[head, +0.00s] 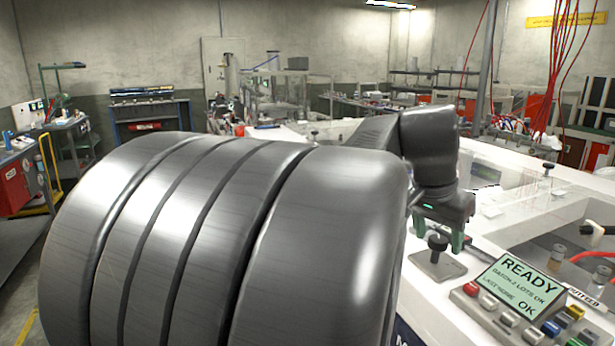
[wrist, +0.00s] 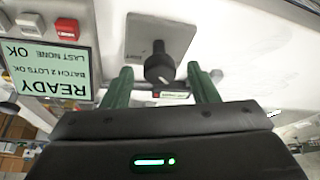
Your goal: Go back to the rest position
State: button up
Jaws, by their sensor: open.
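My gripper (head: 438,238) is open, with its two green fingers pointing down at the edge of the white bench. It also shows in the wrist view (wrist: 161,76), with the fingers apart. A black knob (head: 437,245) on a square grey plate (head: 434,265) stands just by the fingertips. In the wrist view the knob (wrist: 159,68) appears between and just beyond the fingertips; I cannot tell whether they touch it. Nothing is seen held. My large dark arm links cover the left and middle of the head view and hide part of the bench.
A control panel with a green display (head: 521,284) reading READY and coloured buttons stands right of the plate. The white bench (head: 480,160) has glass-sided recesses. Red cables (head: 568,60) hang at the back right. A blue bench (head: 150,112) and red cabinet (head: 14,187) stand at left.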

jog(key=m+g, duration=0.1)
jog(key=m, duration=0.2)
jog(key=m+g+h+b, duration=0.1)
jog(key=m, duration=0.2)
jog(key=shift+w+a+m, duration=0.1)
jog(key=shift+w+m, duration=0.1)
jog(key=shift+m, duration=0.2)
jog(key=m+g, duration=0.1)
jog(key=m, duration=0.2)
jog(key=m+g, duration=0.1)
jog(key=m, duration=0.1)
jog(key=shift+w+m+g, duration=0.2)
jog(key=shift+m+g, duration=0.1)
jog(key=shift+m, duration=0.1)
jog(key=shift+r, duration=0.1)
